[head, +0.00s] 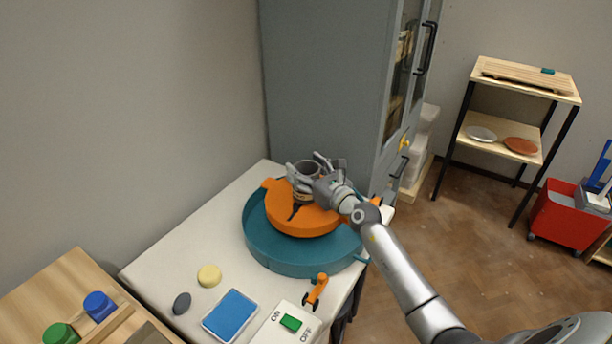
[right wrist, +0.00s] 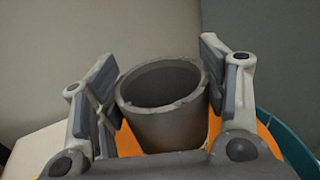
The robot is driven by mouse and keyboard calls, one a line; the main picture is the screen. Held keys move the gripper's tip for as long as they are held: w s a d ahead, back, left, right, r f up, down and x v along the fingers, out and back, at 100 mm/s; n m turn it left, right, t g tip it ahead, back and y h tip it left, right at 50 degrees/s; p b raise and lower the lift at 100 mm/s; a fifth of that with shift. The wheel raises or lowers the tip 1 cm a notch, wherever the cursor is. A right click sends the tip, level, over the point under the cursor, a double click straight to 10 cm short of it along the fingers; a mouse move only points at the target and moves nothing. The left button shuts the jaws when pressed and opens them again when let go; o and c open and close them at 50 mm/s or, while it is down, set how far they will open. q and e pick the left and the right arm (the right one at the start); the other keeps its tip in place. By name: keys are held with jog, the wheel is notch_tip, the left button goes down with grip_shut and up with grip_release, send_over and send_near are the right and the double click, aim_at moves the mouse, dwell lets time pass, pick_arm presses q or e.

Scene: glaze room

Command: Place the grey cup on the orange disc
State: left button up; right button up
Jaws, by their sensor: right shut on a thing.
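The grey cup (head: 306,167) is upright over the back part of the orange disc (head: 312,223), which sits inside a round teal basin (head: 268,246). My right gripper (head: 316,172) is shut on the cup, with fingers on both sides of it. In the right wrist view the cup (right wrist: 165,112) stands between the two fingers (right wrist: 163,85), its open rim facing up and towards the camera. Orange shows below and behind the fingers. I cannot tell whether the cup's base touches the disc. My left gripper is not in view.
The white table also holds a yellow sponge (head: 209,275), a dark oval piece (head: 182,303), a blue pad (head: 230,315), an orange lever (head: 316,289) and a green switch (head: 291,322). A tall grey cabinet (head: 325,90) stands behind. A wooden shelf (head: 505,140) and red bin (head: 563,215) are right.

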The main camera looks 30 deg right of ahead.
dwell(0.3)
jog(key=shift+f, duration=0.2)
jog(key=o, duration=1.5)
jog(key=shift+r, duration=0.2)
jog(key=s, duration=0.4)
jog(key=s+d, duration=0.1)
jog(key=s, duration=0.7)
jog(key=shift+d+p, duration=0.35)
